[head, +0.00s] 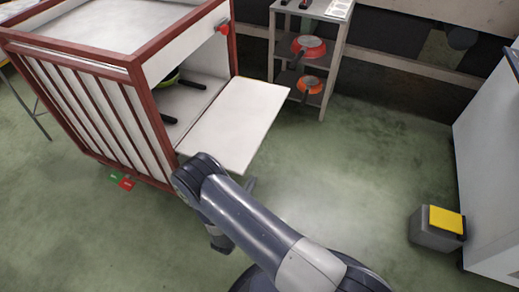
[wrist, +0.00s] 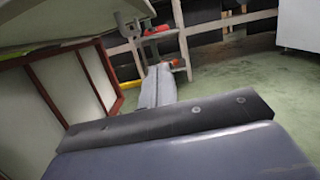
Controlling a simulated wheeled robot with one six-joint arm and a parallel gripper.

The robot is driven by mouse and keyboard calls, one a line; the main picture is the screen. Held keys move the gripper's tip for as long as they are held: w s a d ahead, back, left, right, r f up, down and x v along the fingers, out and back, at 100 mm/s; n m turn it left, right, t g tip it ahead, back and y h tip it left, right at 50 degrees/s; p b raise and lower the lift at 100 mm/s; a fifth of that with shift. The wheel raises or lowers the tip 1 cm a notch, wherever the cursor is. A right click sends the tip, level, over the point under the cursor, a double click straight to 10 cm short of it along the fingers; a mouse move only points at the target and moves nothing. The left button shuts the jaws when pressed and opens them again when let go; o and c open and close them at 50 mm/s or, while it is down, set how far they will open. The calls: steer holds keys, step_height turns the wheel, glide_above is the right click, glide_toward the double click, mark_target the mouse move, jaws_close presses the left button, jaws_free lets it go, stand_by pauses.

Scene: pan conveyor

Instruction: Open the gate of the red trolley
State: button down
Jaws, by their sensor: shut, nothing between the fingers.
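The red trolley (head: 137,65) stands at the left in the head view, with a red frame, white panels and vertical bars. Its gate (head: 235,122) is a white panel that is swung down and sticks out from the open side, roughly level. A red catch (head: 222,27) sits at the top of the opening. In the wrist view the trolley frame (wrist: 105,62) is at the left, and a pale panel, apparently the gate's underside (wrist: 60,22), is overhead. My gripper (wrist: 157,84) is shut and empty, low beside the trolley; my arm largely hides it in the head view.
Dark pan handles (head: 192,84) and a green pan edge show inside the trolley. A shelf rack (head: 325,80) with red and orange pans stands behind. A grey box with a yellow top (head: 445,220) is at the right, beside a white cabinet. Green floor between is clear.

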mark_target(259, 143)
steer(key=w+d+r+b, duration=0.3)
steer(key=w+r, duration=0.4)
steer(key=w, duration=0.1)
steer(key=shift+w+r, duration=0.15)
steer(key=shift+w, duration=0.1)
stand_by(0.4)
step_height(259, 143, up, 4)
steer(key=n+p, duration=0.2)
steer(key=shift+a+r+n+t+y+p, duration=0.1)
steer(key=shift+r+n+t+y+p, duration=0.1)
steer(key=shift+n+t+y+p, duration=0.15)
steer(key=shift+f, duration=0.15)
